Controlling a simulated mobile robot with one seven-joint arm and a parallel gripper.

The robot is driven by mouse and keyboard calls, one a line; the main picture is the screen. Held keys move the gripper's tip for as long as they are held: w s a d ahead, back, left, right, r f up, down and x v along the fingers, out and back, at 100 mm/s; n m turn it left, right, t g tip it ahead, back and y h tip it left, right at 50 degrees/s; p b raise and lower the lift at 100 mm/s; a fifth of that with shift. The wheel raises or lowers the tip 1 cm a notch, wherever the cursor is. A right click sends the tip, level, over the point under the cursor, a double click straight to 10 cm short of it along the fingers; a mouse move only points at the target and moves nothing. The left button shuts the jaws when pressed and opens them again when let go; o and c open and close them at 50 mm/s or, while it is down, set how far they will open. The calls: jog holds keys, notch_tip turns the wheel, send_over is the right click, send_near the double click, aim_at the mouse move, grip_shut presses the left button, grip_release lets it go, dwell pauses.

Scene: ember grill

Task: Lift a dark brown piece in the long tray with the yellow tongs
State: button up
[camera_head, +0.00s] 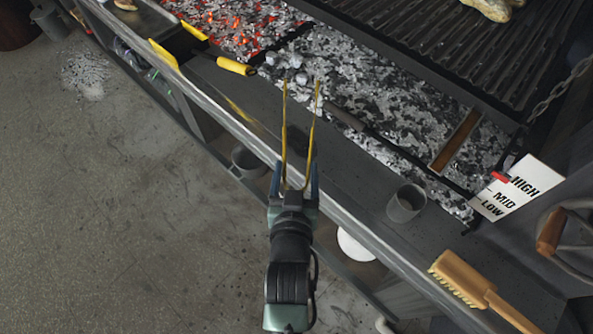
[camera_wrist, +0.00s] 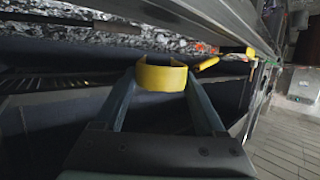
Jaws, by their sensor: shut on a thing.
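My gripper (camera_head: 295,172) is shut on the yellow tongs (camera_head: 284,130), over the front ledge of the grill. The tongs' two thin arms point away from me, tips apart, towards the edge of the coals. In the wrist view my gripper (camera_wrist: 163,92) has the tongs' curved yellow bend (camera_wrist: 162,77) between its fingers. Nothing shows between the tips. A grey tray (camera_head: 152,18) at the top left is cut off by the frame and holds a tan piece (camera_head: 126,4). I cannot tell whether it is the long tray. No dark brown piece is clearly seen.
Glowing embers (camera_head: 230,22) lie at the back left, grey coals (camera_head: 390,85) in the middle, a grate (camera_head: 450,40) at the upper right. A yellow-handled tool (camera_head: 235,66), a grey cup (camera_head: 406,203) and a wooden brush (camera_head: 462,280) are on the ledge.

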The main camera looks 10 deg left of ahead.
notch_tip(320, 180, down, 9)
jog(key=b, duration=0.7)
jog(key=shift+r, duration=0.15)
jog(key=o, duration=0.8)
jog(key=v, duration=1.3)
